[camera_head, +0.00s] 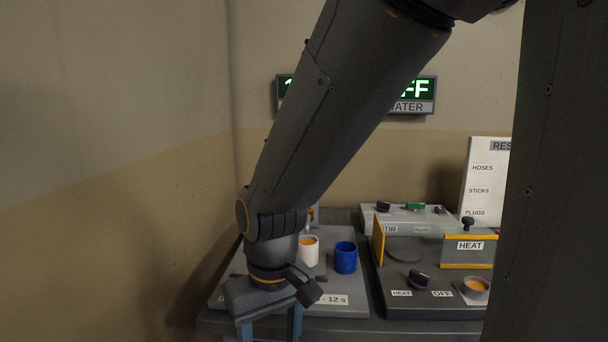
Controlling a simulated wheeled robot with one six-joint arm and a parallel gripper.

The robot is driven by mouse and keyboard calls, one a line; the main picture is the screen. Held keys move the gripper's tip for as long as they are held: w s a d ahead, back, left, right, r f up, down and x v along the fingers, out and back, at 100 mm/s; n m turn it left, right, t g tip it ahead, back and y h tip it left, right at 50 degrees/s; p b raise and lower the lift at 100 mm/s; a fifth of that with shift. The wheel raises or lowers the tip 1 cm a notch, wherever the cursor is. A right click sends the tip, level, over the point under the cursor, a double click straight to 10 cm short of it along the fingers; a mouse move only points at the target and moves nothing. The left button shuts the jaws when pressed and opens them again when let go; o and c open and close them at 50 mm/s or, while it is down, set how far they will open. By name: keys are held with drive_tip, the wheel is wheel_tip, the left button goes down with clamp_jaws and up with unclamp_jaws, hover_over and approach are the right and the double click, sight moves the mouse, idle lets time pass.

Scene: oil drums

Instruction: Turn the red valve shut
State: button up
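No red valve can be made out clearly. A small reddish part (310,214) shows just behind my arm, above the white cup, mostly hidden. My gripper (270,331) points down at the lower left, in front of the left grey panel (347,300). Its two blue fingers stand apart with a gap between them. Their tips are cut off by the bottom edge. Nothing shows between the visible parts of the fingers.
A white cup with orange content (310,256) and a blue cup (345,258) stand on the left panel. To the right is a heater unit (430,308) with a black knob (419,279) and a small orange-filled dish (475,288). A lit sign (411,107) hangs behind.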

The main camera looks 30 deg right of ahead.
drive_tip(key=w+d+r+n+t+p, duration=0.1)
drive_tip(key=w+d+r+p, duration=0.15)
drive_tip(key=r+p, duration=0.55)
drive_tip(key=w+d+r+p, duration=0.2)
drive_tip(key=w+r+p, duration=0.1)
drive_tip(key=r+p, duration=0.5)
drive_tip(key=w+d+r+n, duration=0.3)
drive_tip(key=w+d, duration=0.2)
drive_tip(key=w+d+r+n+g+p, duration=0.1)
drive_tip(key=w+d+r+n, duration=0.2)
drive_tip(key=w+d, duration=0.2)
drive_tip(key=w+d+r+n, duration=0.3)
drive_tip(key=w+d, duration=0.2)
drive_tip(key=w, duration=0.1)
drive_tip(key=shift+r+n+g, duration=0.1)
drive_tip(key=shift+n+g, duration=0.2)
drive_tip(key=shift+g, duration=0.1)
drive_tip(key=shift+d, duration=0.2)
drive_tip(key=shift+f+p, duration=1.3)
drive_tip(key=shift+f, duration=2.5)
drive_tip(key=shift+c, duration=0.2)
drive_tip(key=c, duration=0.7)
